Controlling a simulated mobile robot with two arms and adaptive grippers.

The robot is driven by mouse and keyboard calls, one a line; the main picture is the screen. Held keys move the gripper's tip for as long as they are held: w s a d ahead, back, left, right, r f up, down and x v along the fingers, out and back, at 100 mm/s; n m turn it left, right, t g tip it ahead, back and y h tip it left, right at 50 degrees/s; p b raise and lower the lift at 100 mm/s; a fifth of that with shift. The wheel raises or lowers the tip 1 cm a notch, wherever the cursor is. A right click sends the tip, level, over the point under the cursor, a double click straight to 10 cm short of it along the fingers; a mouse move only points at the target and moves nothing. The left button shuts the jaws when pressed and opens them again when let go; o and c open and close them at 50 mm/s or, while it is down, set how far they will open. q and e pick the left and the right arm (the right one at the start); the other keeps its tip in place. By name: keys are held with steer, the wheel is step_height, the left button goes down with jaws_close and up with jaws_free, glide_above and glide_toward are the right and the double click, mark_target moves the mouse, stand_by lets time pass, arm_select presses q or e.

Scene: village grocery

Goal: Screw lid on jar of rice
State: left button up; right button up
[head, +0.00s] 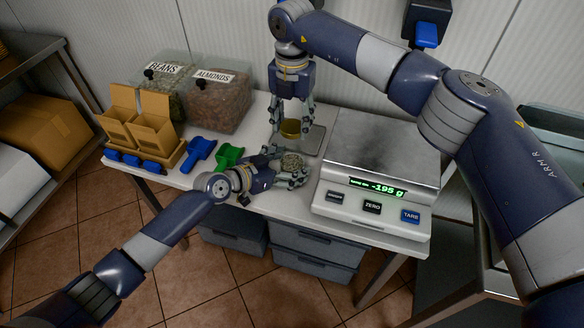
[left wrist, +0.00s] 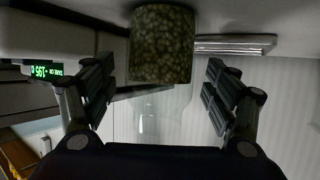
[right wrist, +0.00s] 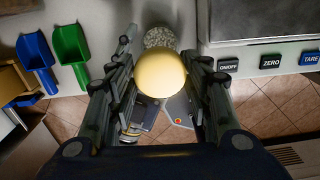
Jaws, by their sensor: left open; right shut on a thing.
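The jar of rice (head: 292,161) stands near the front of the table, its speckled contents showing at the top with no lid on. In the left wrist view the jar (left wrist: 161,45) appears upside down, centred between spread fingers. My left gripper (head: 290,174) is open at the jar, one finger to each side; I cannot tell whether they touch it. My right gripper (head: 291,122) points down and is shut on the gold lid (head: 290,129), behind and above the jar. In the right wrist view the lid (right wrist: 161,74) sits between the fingers, partly overlapping the jar (right wrist: 160,38).
A scale (head: 376,182) stands right of the jar. Blue (head: 197,154) and green (head: 228,157) scoops lie to the left. Bins of beans (head: 170,84) and almonds (head: 218,103) stand behind, near cardboard boxes (head: 152,131). A grey tray (head: 312,141) lies behind the jar.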

arm_select(q)
steer(key=shift+w+d, duration=0.15)
steer(key=c, duration=1.6)
steer(key=shift+f, duration=0.1)
arm_select(e)
glide_above(292, 151)
steer(key=shift+f, duration=2.5)
steer(key=shift+f, duration=0.15)
steer(key=shift+f, duration=0.75)
steer(key=shift+f, duration=0.55)
